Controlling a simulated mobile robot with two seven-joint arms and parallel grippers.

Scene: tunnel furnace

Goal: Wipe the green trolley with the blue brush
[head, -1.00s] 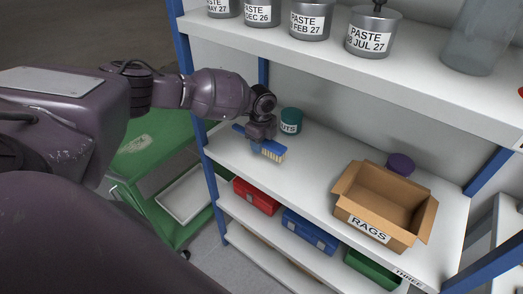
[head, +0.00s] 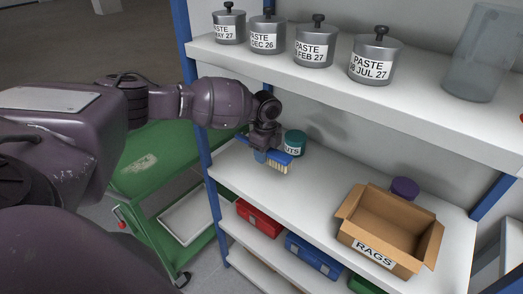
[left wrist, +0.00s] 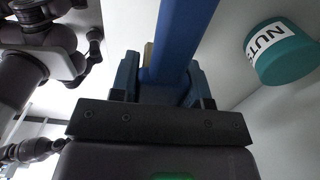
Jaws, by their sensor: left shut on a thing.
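My left gripper (head: 262,154) is shut on the blue brush (head: 281,160) over the middle shelf, near its left end. The brush's pale bristles point down. I cannot tell whether they clear the shelf. The left wrist view shows the blue handle (left wrist: 184,40) running between the fingers (left wrist: 160,80). The green trolley (head: 165,153) stands on the floor left of the rack, partly hidden behind my left arm. A pale smudge (head: 139,163) shows on its top. My right gripper is not in view.
A teal NUTS jar (head: 295,143) stands just behind the brush; it also shows in the left wrist view (left wrist: 283,55). An open RAGS box (head: 348,236) and a purple jar (head: 404,188) are further right. Paste tins (head: 315,48) stand above. A blue rack post (head: 205,150) separates brush and trolley.

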